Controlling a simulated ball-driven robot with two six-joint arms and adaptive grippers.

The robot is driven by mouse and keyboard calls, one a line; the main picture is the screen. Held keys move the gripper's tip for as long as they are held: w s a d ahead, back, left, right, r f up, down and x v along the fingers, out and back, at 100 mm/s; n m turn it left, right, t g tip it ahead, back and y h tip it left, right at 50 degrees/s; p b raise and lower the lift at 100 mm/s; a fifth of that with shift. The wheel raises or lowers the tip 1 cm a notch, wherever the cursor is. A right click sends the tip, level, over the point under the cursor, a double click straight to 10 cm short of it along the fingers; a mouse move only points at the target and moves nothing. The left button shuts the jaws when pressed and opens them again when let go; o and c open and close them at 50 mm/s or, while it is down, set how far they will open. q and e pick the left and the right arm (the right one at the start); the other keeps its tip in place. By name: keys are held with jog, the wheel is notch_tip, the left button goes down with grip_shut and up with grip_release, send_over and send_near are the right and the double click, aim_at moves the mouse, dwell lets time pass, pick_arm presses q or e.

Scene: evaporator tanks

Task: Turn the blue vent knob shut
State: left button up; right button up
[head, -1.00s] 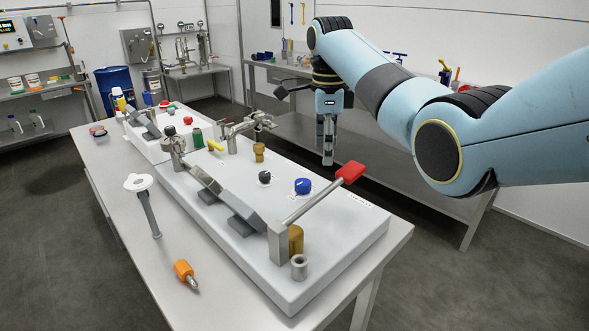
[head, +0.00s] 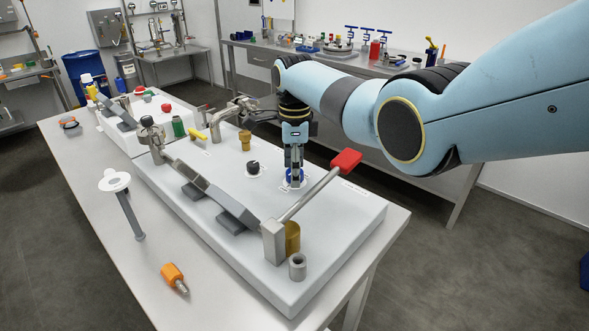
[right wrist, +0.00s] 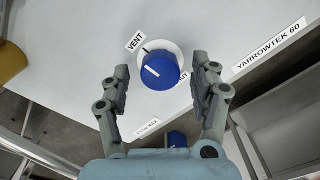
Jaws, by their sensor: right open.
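The blue vent knob (right wrist: 160,72) stands on the white panel (right wrist: 80,40) in the right wrist view, with a white pointer line on its face and a VENT label (right wrist: 135,40) beside it. My right gripper (right wrist: 159,80) is open, with one finger on each side of the knob and a visible gap to each. In the head view my right gripper (head: 294,180) points straight down over the blue knob (head: 302,177) and partly hides it. My left gripper is not in view.
A lever with a red handle (head: 346,161) rises close to the right of my gripper. A black knob (head: 253,168) and a brass fitting (head: 245,140) stand to its left. An orange-handled tool (head: 173,275) lies on the table's front left.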

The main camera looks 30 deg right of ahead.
jog(key=shift+f, duration=0.15)
jog(key=c, duration=1.2)
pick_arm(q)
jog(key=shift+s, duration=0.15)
